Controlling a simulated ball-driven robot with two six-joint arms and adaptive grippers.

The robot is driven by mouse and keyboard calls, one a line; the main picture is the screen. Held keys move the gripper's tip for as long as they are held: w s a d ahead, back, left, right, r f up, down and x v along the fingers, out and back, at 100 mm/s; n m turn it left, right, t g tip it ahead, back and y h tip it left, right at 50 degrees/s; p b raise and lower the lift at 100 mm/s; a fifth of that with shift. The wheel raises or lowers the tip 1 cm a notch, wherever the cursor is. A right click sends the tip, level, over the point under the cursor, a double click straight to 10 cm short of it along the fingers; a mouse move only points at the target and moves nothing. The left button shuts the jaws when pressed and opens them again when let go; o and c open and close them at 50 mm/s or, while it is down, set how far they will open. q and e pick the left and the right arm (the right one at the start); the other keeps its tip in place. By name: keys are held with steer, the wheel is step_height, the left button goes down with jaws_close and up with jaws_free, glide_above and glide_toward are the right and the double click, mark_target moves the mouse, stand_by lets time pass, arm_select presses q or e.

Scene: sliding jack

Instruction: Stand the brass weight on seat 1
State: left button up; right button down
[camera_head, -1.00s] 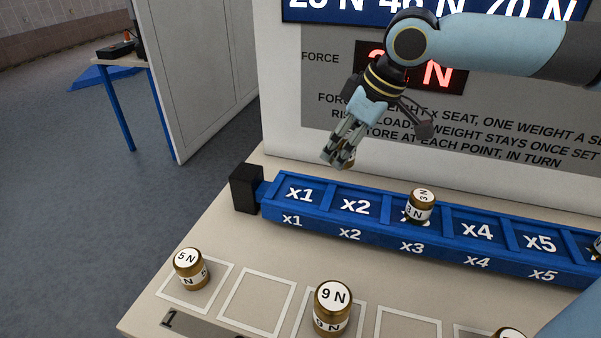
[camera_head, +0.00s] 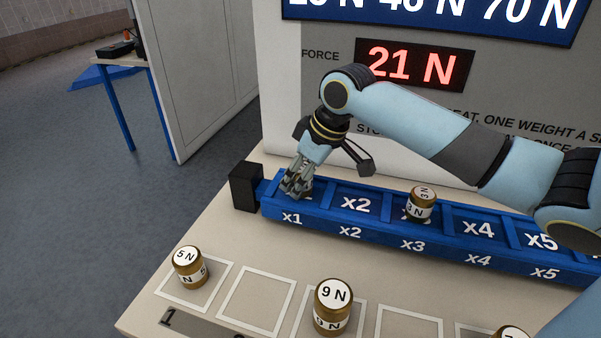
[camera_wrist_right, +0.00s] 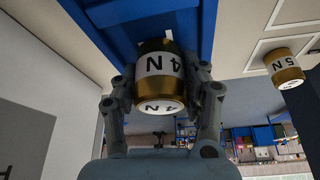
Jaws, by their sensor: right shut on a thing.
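The brass weight marked 4 N (camera_wrist_right: 160,65) is between the fingers of my right gripper (camera_wrist_right: 163,105), which is shut on it. In the head view my right gripper (camera_head: 297,193) points down at seat 1 (camera_head: 282,198), marked x1, at the left end of the blue beam (camera_head: 375,236). The fingers mostly hide the weight there. I cannot tell whether its base touches the seat floor. My left gripper is not in view.
A brass 3 N weight (camera_head: 421,204) stands on seat x3. A 5 N weight (camera_head: 189,267) and a 9 N weight (camera_head: 332,306) stand on marked squares in front. Seat x2 (camera_head: 356,203) is empty. The red display (camera_head: 415,65) reads 21 N.

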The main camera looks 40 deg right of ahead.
steer(key=c, duration=1)
jaws_free()
steer(key=shift+f, duration=0.1)
steer(key=shift+o, duration=0.2)
steer(key=v, duration=1.2)
steer(key=shift+s, duration=0.15)
